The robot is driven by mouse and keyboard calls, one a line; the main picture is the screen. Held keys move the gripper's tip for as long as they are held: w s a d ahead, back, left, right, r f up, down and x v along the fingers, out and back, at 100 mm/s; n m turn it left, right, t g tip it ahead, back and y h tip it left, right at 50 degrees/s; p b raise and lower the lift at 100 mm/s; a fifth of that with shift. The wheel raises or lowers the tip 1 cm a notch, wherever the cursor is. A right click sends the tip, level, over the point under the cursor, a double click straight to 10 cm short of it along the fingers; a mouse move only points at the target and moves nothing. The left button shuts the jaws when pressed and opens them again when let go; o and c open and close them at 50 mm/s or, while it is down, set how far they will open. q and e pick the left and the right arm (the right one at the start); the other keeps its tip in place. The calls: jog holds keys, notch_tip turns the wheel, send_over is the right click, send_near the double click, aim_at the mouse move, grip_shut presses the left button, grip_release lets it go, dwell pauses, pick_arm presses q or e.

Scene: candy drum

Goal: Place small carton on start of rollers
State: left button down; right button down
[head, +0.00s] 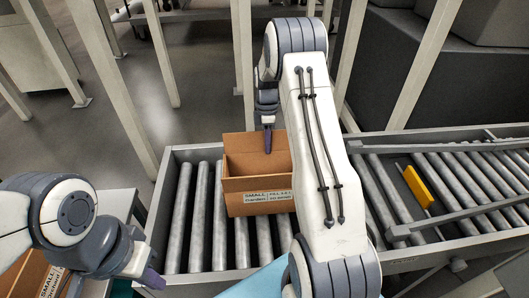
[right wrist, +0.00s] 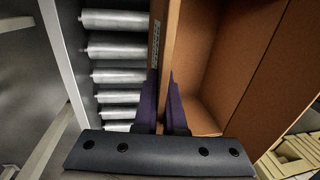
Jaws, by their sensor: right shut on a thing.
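The small carton (head: 233,197) is an open-topped brown box with a label on its front. It is upright over the left end of the rollers (head: 183,215); I cannot tell whether its base touches them. My right gripper (head: 267,142) is shut on one wall of the carton, a finger on each side. The right wrist view shows the carton (right wrist: 215,75) open and empty where visible, and the gripper (right wrist: 160,90) pinching its wall. My right arm hides the carton's right side in the head view. My left gripper (head: 152,280) is at the lower left, apart from this carton.
Another labelled carton (head: 22,275) stands at the lower left, partly hidden by my left arm. A yellow block (head: 418,186) lies on the conveyor at the right, beside grey guide rails (head: 465,212). Bare rollers lie left of the held carton.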

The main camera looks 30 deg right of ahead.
aim_at(267, 158)
jog(key=shift+a+f+p, duration=0.1)
jog(key=shift+f+p, duration=0.35)
jog(key=shift+f, duration=1.55)
jog(key=c, duration=1)
grip_release()
